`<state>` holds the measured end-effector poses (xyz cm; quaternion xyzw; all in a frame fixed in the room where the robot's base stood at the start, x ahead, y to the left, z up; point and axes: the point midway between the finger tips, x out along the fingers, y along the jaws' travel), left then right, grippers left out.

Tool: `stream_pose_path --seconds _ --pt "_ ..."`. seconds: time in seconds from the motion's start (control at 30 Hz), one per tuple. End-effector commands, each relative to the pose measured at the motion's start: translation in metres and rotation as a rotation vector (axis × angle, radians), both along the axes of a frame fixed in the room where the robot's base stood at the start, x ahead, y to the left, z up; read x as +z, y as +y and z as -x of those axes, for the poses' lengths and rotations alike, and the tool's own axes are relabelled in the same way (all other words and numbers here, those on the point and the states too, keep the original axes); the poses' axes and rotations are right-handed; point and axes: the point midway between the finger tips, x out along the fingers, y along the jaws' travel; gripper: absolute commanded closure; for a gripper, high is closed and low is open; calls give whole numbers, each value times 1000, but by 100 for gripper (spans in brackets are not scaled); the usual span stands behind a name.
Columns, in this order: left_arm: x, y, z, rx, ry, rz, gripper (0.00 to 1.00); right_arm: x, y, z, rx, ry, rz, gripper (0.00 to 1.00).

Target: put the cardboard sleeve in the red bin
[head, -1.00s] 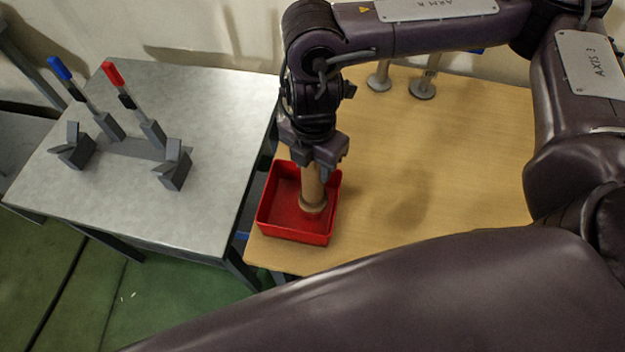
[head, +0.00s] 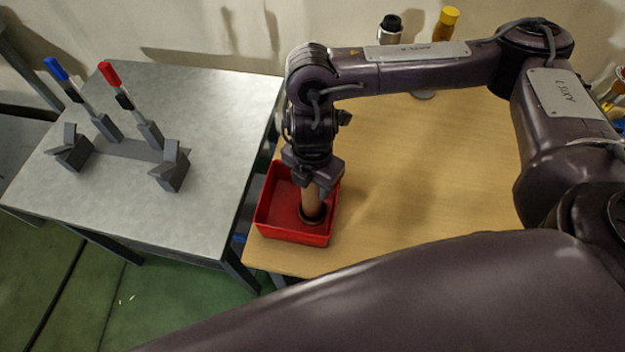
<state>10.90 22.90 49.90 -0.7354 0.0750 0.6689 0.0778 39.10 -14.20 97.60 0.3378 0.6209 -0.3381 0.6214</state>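The red bin (head: 284,235) stands at the front left corner of the wooden table. The brown cardboard sleeve (head: 312,203) is upright inside the bin, near its right wall, with its lower end at or close to the floor; I cannot tell whether it touches. My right gripper (head: 314,187) points down over the bin and is around the top of the sleeve, seemingly shut on it. Its fingertips are partly hidden. My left gripper is not in view.
A grey metal table (head: 215,120) on the left holds V-shaped grey blocks (head: 170,168) and upright blue-tipped and red-tipped clamps (head: 110,75). A yellow-capped bottle (head: 446,22) and a black-topped item (head: 391,28) stand at the back. The wooden table's middle (head: 430,170) is clear.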

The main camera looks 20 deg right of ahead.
Motion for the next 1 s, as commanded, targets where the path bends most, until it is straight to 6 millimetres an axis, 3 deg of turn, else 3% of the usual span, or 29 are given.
stream_pose_path --seconds 0.03,0.17,0.57,1.0 --pt "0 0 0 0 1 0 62 0 0 0 0 0 0 54" --pt "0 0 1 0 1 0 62 0 0 0 0 0 0 37" --pt "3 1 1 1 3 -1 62 9 0 -1 0 -4 0 37" --pt "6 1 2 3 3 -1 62 84 0 -2 0 -6 1 37"
